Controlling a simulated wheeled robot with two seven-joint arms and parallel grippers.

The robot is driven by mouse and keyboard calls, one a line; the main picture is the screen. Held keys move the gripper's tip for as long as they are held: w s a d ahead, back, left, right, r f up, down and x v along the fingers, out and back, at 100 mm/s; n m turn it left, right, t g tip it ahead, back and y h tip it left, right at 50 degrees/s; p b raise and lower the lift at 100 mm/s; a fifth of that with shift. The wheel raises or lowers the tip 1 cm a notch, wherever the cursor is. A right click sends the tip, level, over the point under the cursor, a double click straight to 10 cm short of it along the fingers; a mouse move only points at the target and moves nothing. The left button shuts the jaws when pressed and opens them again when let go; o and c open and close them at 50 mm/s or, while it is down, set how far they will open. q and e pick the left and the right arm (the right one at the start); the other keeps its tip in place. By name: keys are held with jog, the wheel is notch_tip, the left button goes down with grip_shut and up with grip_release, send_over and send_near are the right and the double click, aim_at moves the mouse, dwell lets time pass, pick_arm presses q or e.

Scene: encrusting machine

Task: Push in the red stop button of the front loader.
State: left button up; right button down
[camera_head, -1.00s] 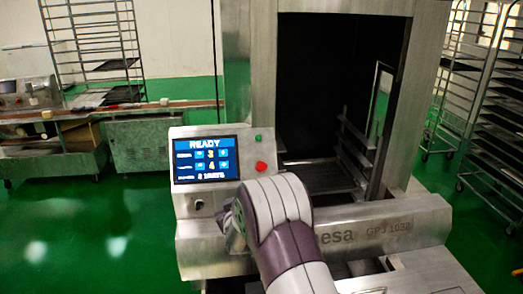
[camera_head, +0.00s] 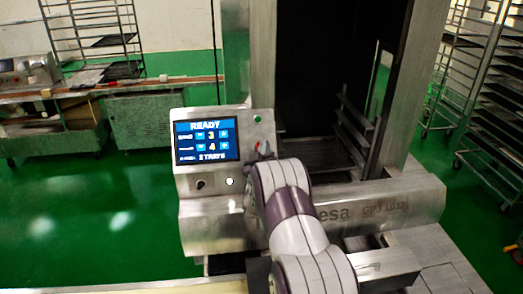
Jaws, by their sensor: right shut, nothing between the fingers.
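The front loader's control panel (camera_head: 182,165) is a slanted metal box with a lit screen (camera_head: 207,140) that reads READY. The red stop button (camera_head: 265,147) shows only as a small red patch on the panel's right side, mostly hidden by my right gripper. My right gripper (camera_head: 259,156) is shut and empty, at or just in front of the button. I cannot tell whether it touches or presses the button. Its white and purple arm comes up from below and hides part of the panel's right edge. My left gripper is not in view.
A green button (camera_head: 257,118) sits above the red one. A dark knob (camera_head: 201,184) and a white button (camera_head: 230,181) are below the screen. The loader's dark opening (camera_head: 315,75) is behind and right. Tray racks (camera_head: 480,90) stand at the right.

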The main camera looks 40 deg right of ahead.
jog(key=w+d+f+b, duration=0.2)
jog(key=w+f+b, duration=0.1)
jog(key=w+b, duration=0.1)
jog(key=shift+w+d+f, duration=0.25)
jog(key=shift+w+f, duration=0.15)
dwell(1.8)
jog(key=shift+w+d+f+b, duration=0.2)
jog(key=shift+w+b, duration=0.1)
jog(key=shift+b, duration=0.3)
